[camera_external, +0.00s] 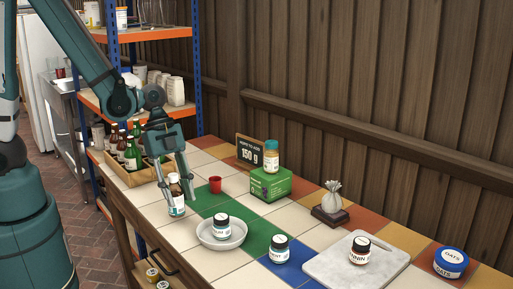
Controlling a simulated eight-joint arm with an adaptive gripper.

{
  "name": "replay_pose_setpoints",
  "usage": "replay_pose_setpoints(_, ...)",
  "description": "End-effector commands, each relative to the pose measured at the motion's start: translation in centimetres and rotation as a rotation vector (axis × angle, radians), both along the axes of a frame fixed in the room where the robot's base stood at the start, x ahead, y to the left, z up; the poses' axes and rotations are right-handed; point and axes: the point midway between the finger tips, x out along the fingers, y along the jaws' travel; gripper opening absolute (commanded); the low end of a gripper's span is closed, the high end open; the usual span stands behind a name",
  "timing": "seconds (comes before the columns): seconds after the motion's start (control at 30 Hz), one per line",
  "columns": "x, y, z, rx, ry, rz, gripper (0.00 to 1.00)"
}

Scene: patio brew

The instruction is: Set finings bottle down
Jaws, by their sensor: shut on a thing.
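The finings bottle appears to be the small brown bottle with a pale label (177,208) near the left part of the tiled counter. My gripper (177,189) points down with its fingers on both sides of the bottle and is shut on it. The bottle is upright. Its base is at or very close to the tiles; I cannot tell if it touches. The fingers hide part of its sides, and its label cannot be read.
A wooden crate of bottles (128,179) stands left. White and green tiles near the bottle are bare.

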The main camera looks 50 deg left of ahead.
Motion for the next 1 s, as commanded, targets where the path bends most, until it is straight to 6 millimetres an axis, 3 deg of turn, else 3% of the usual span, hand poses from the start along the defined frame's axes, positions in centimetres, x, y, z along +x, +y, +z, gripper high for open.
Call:
replay_pose_setpoints(0.2,0.0,0.0,-1.8,0.0,0.0,0.0,0.11)
replay_pose_setpoints(0.73,0.0,0.0,-2.4,0.0,0.0,0.0,0.11)
replay_pose_setpoints(0.77,0.0,0.0,-2.4,0.0,0.0,0.0,0.31)
replay_pose_setpoints(0.8,0.0,0.0,-2.3,0.0,0.0,0.0,0.36)
replay_pose_setpoints(0.87,0.0,0.0,-2.3,0.0,0.0,0.0,0.44)
replay_pose_setpoints(1.0,0.0,0.0,-2.3,0.0,0.0,0.0,0.45)
